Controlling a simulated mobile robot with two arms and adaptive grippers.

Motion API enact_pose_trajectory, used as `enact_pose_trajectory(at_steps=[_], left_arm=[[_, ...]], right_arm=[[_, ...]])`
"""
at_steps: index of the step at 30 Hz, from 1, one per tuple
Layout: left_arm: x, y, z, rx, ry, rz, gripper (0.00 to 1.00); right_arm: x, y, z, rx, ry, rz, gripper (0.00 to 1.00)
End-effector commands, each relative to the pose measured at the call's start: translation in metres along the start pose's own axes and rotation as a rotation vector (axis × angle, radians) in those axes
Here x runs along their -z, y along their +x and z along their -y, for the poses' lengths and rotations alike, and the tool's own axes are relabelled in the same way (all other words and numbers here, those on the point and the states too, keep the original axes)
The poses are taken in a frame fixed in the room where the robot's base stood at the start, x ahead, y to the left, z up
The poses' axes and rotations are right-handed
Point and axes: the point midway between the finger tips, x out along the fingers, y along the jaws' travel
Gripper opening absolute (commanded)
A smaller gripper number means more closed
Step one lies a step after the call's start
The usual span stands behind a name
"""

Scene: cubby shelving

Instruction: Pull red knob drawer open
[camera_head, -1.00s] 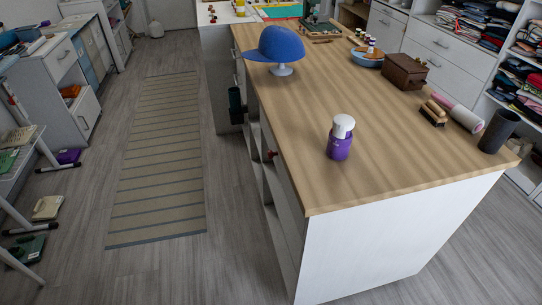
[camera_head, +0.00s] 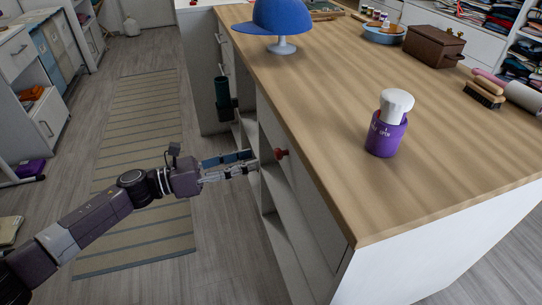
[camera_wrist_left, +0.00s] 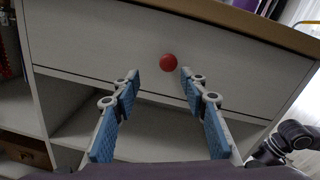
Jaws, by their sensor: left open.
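The red knob (camera_head: 281,153) sticks out from the white drawer front on the left side of the wood-topped island. In the left wrist view the red knob (camera_wrist_left: 168,62) stands on the drawer front (camera_wrist_left: 100,45), which looks closed. My left gripper (camera_head: 254,160) reaches in from the left, its fingertips just short of the knob. In the left wrist view the left gripper (camera_wrist_left: 160,78) is open and empty. Its blue-padded fingers lie either side of the knob's line, with the knob a little beyond and above the tips. My right gripper is not in view.
Open shelf space (camera_wrist_left: 150,130) lies below the drawer. The wooden top (camera_head: 330,120) holds a purple bottle (camera_head: 386,135), a blue cap (camera_head: 280,18) on a stand and a brown box (camera_head: 433,45). A dark green holder (camera_head: 224,95) hangs on the island's side. A striped rug (camera_head: 150,130) covers the aisle floor.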

Motion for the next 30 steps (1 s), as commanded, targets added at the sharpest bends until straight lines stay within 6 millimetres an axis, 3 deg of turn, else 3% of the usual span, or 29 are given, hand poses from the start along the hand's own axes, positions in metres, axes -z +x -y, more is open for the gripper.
enact_pose_trajectory(at_steps=[5,19,30], left_arm=[[-0.001,0.004,0.014,0.052,0.096,-0.026,0.4],[-0.001,0.07,0.017,0.049,0.093,-0.022,0.4],[0.0,0.078,0.016,0.046,0.092,-0.024,0.4]], right_arm=[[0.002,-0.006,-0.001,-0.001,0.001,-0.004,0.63],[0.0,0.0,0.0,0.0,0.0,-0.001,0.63],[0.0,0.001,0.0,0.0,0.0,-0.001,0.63]])
